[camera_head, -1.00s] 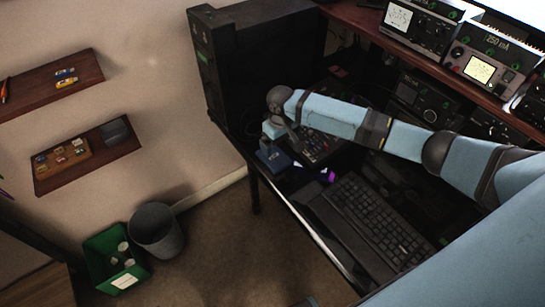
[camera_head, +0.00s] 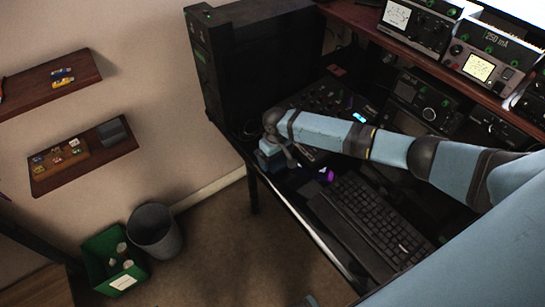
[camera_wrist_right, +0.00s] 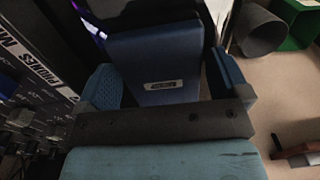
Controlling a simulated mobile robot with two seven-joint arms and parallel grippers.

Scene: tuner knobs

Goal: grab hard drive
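The hard drive (camera_wrist_right: 155,50), a dark blue box with a small label, sits between the two fingers of my right gripper (camera_wrist_right: 165,75) in the right wrist view. The fingers are spread wide, one along each side; I cannot tell whether they touch it. In the head view my right gripper (camera_head: 270,147) is low at the desk's left front corner, mostly covering the hard drive (camera_head: 271,163). My left gripper is not in view.
A black computer tower (camera_head: 255,65) stands behind the gripper. A keyboard (camera_head: 370,225) lies on the desk to the right, with mixer-like gear (camera_head: 330,100) behind the arm. A grey bin (camera_head: 155,232) and green box (camera_head: 113,262) stand on the floor.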

